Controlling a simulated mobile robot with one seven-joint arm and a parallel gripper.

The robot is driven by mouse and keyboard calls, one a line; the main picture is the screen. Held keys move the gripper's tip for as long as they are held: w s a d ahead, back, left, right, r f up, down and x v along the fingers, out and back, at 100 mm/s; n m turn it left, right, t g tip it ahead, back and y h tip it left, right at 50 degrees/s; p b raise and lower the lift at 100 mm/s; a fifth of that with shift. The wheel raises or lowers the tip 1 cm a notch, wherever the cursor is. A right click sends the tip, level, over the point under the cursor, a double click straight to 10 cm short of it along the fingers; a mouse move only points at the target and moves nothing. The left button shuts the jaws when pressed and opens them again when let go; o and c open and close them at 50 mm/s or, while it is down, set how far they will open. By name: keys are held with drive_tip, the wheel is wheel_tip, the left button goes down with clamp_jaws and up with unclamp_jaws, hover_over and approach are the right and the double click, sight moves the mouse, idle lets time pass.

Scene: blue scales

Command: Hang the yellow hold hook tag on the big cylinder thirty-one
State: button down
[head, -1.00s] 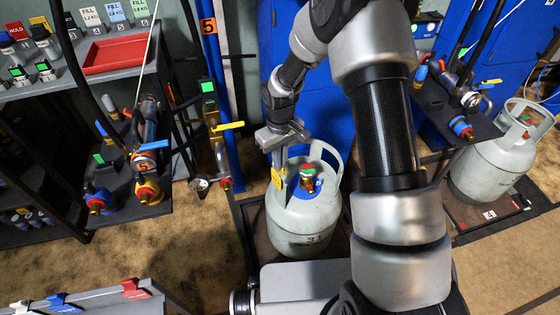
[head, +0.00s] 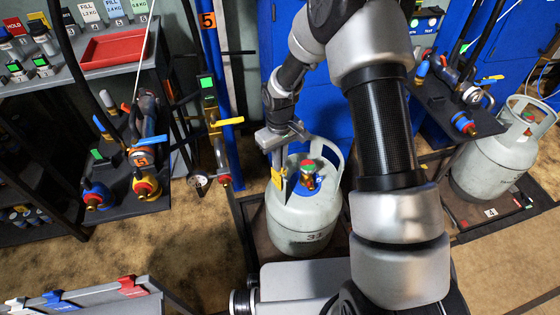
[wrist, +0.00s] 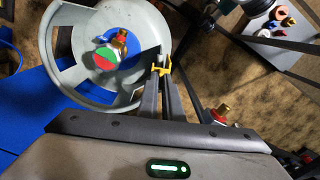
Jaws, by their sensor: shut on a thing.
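A big grey cylinder (head: 300,226) stands upright on a dark platform in the middle of the head view. Its number reads like 33 or 31; I cannot tell which. Its collar ring and valve also show in the wrist view (wrist: 60,40). My gripper (head: 279,168) is at the left side of the collar. It is shut on the yellow tag (head: 277,178). In the wrist view the tag (wrist: 161,70) sits between my fingertips (wrist: 161,78), right at the collar's rim. I cannot tell whether it hooks over the rim or is only beside it.
A second grey cylinder (head: 492,166) stands on a platform at the right. A filling stand with hoses and an orange 5 (head: 141,162) is left of the big cylinder. A shelf with a red tray (head: 112,48) is at the upper left. A rack with coloured clips (head: 90,293) is at the lower left.

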drive_tip(key=shift+f+b, duration=0.5)
drive_tip(key=shift+f, duration=0.55)
drive_tip(key=c, duration=1.9)
unclamp_jaws()
drive_tip(key=shift+o, duration=0.2)
drive_tip(key=shift+r, duration=0.1)
drive_tip(key=shift+r+p, duration=2.55)
drive_tip(key=shift+r, duration=1.15)
